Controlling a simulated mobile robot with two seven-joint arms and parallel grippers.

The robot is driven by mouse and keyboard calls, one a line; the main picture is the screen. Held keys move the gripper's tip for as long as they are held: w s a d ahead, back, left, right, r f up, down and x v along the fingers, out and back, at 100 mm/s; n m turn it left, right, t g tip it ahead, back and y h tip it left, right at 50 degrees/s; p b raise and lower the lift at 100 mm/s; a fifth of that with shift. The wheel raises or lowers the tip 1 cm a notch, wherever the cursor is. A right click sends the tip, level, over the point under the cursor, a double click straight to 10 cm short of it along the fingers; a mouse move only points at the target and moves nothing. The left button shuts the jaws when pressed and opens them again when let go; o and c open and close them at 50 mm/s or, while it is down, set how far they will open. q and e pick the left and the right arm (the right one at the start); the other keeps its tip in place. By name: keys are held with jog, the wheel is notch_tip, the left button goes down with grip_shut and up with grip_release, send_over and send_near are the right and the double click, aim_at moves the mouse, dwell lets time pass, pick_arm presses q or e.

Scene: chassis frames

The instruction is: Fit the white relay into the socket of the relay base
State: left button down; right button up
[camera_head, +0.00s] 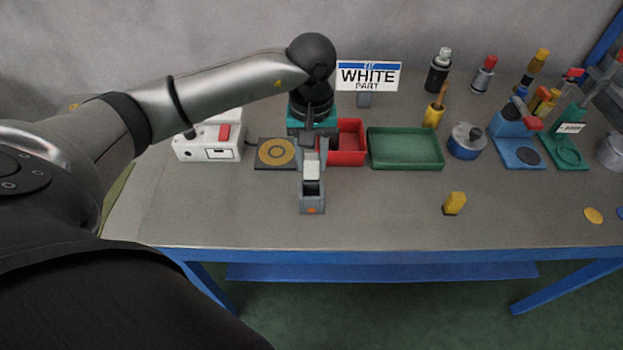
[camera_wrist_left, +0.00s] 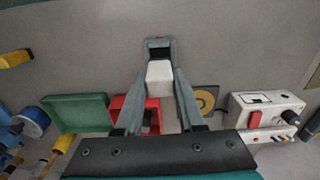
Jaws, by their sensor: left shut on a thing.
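The white relay (camera_head: 311,170) is held between the fingers of my left gripper (camera_head: 312,158), which is shut on it. It also shows in the left wrist view (camera_wrist_left: 159,77), with a finger on each side. The grey relay base (camera_head: 312,205), with an orange mark on its front, stands on the table just in front of and below the relay in the head view. Its dark open socket shows beyond the relay in the left wrist view (camera_wrist_left: 158,50). The exact height gap between relay and base is hard to tell. My right gripper is not in view.
A red bin (camera_head: 352,156) and a green tray (camera_head: 405,165) stand behind and right of the base. A white box with a red switch (camera_head: 224,132) and a dark plate with a yellow ring (camera_head: 262,153) are left. A yellow block (camera_head: 454,204) lies right.

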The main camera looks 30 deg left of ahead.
aim_at(312, 181)
pick_arm(q)
notch_tip(312, 181, down, 7)
jog(key=shift+r, duration=0.2)
jog(key=c, duration=0.5)
grip_release()
notch_tip(312, 181, up, 12)
jog(key=shift+r, duration=0.1)
jog(key=shift+d, duration=0.1)
dwell(0.5)
